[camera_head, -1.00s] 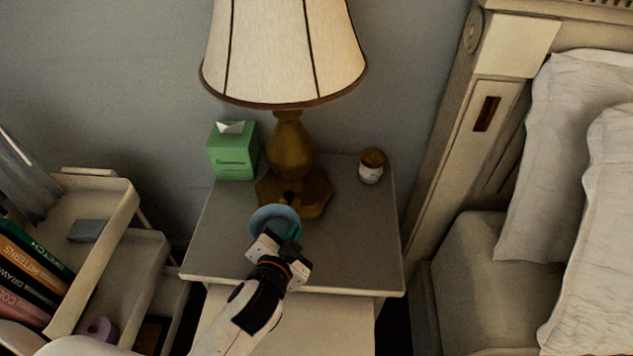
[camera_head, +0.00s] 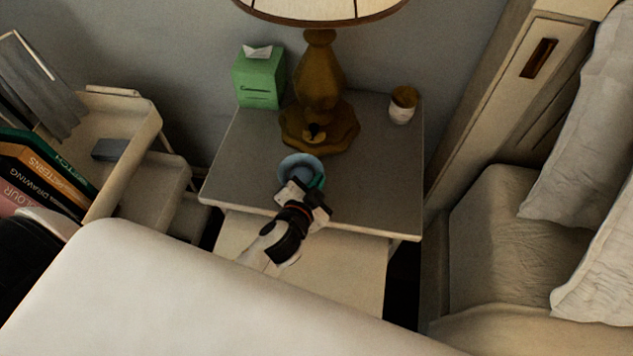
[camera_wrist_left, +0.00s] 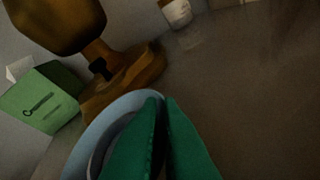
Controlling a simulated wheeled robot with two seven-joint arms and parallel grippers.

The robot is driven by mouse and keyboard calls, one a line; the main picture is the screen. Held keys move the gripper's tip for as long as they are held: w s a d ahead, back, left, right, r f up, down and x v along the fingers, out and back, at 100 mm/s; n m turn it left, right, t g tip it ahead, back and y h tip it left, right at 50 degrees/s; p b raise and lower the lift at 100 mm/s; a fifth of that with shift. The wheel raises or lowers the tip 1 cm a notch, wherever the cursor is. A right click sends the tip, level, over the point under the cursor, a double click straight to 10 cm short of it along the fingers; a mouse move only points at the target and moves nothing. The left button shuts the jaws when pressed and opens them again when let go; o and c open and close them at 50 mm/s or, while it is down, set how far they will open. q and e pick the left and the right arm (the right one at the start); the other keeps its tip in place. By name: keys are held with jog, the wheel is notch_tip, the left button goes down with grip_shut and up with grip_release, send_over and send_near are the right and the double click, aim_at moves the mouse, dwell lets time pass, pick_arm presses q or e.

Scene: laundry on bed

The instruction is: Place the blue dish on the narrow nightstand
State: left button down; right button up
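The blue dish (camera_head: 296,170) is over the front middle part of the narrow nightstand's grey top (camera_head: 245,165), in front of the lamp base. I cannot tell whether it touches the top. My left gripper (camera_head: 317,182) is at the dish's near right side, its green fingertips closed on the rim. In the left wrist view the dish's pale blue rim (camera_wrist_left: 102,124) runs up to the two green fingers (camera_wrist_left: 164,125), which nearly meet and hide part of the dish. My right gripper is not in view.
A brown lamp (camera_head: 319,95) stands behind the dish. A green tissue box (camera_head: 259,80) is at the back left, a small jar (camera_head: 403,104) at the back right. The top's right front is clear. A shelf cart (camera_head: 150,125) stands left, the bed (camera_head: 510,235) right.

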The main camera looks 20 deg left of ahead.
pick_arm(q)
jog(key=shift+r, duration=0.1)
jog(key=c, duration=1.9)
grip_release()
jog(key=shift+r, duration=0.1)
jog(key=v, duration=1.2)
